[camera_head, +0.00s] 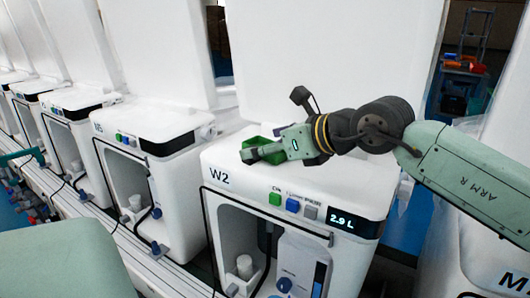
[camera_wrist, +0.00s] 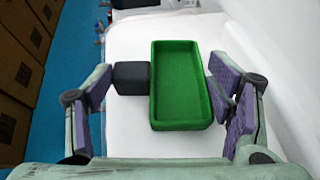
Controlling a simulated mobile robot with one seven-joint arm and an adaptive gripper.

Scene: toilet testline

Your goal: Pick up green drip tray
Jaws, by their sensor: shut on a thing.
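The green drip tray (camera_head: 254,143) is a shallow, open rectangular tray at the top of the white W2 unit (camera_head: 225,172). In the wrist view the tray (camera_wrist: 181,85) lies lengthwise between my fingers and looks empty. A dark block (camera_wrist: 132,78) sits against its left side, between the tray and the left finger. My gripper (camera_head: 265,150) is shut on the tray, with the right finger's purple pads by its right wall. It also shows in the wrist view (camera_wrist: 165,80). I cannot tell whether the tray's underside touches the unit.
The W2 unit has green, blue and grey buttons (camera_head: 292,204) and a 2.9 L display (camera_head: 342,220) on its front. A tall white panel (camera_head: 320,60) rises behind it. Similar white units (camera_head: 150,125) stand in a row to the left. Brown cabinets (camera_wrist: 22,70) line the left.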

